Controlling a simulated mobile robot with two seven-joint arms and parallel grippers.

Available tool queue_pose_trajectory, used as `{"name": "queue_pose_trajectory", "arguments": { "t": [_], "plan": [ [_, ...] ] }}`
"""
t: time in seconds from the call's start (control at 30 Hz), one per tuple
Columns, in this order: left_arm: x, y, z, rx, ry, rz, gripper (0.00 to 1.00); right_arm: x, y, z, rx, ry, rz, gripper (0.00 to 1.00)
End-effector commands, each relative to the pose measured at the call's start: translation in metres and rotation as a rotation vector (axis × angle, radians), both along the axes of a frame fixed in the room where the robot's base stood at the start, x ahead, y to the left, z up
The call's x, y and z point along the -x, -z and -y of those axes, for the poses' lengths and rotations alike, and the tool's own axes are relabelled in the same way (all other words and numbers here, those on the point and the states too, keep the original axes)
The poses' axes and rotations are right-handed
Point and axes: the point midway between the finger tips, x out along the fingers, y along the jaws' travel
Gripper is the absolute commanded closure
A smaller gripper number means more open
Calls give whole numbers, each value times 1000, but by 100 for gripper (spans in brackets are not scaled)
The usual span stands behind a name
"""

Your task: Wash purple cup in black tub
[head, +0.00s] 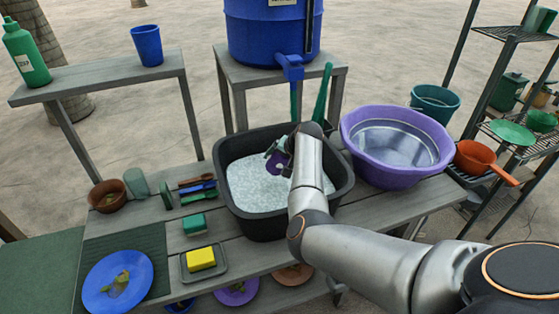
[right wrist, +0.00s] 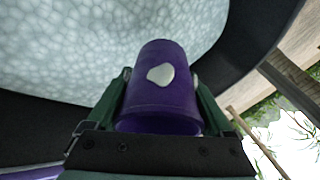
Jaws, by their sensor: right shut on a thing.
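The purple cup (right wrist: 160,95) is between the green fingers of my right gripper (right wrist: 162,100) in the right wrist view. A pale spot marks the cup's side. In the head view the purple cup (head: 275,162) shows only partly, beside my right gripper (head: 279,158), over the black tub (head: 235,210). The tub holds pale, foamy water (head: 258,190), which also fills the upper left of the right wrist view (right wrist: 70,45). Whether the cup touches the water cannot be told. My right arm hides part of the tub. My left gripper is not in view.
A purple basin (head: 440,165) stands right of the tub. A blue barrel with a tap (head: 291,70) is behind it. A yellow sponge (head: 201,259), a green sponge (head: 194,224), brushes (head: 198,188) and a blue plate (head: 95,270) lie left. An orange pan (head: 474,158) is far right.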

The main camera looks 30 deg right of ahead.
Motion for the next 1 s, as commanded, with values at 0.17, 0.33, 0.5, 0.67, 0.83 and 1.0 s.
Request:
{"name": "queue_pose_trajectory", "arguments": {
  "t": [0.17,0.33,0.5,0.67,0.83,1.0],
  "plan": [
    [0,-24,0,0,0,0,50,0,-22,0,2,0,0,70],
    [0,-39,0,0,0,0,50,0,-39,0,1,0,-1,70],
    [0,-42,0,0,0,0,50,0,-52,1,1,1,3,70],
    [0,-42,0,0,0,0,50,-1,-68,0,2,0,3,70],
    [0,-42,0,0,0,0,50,-1,-84,0,1,0,2,70],
    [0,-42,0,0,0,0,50,0,-96,0,0,0,1,70]
  ]
}}
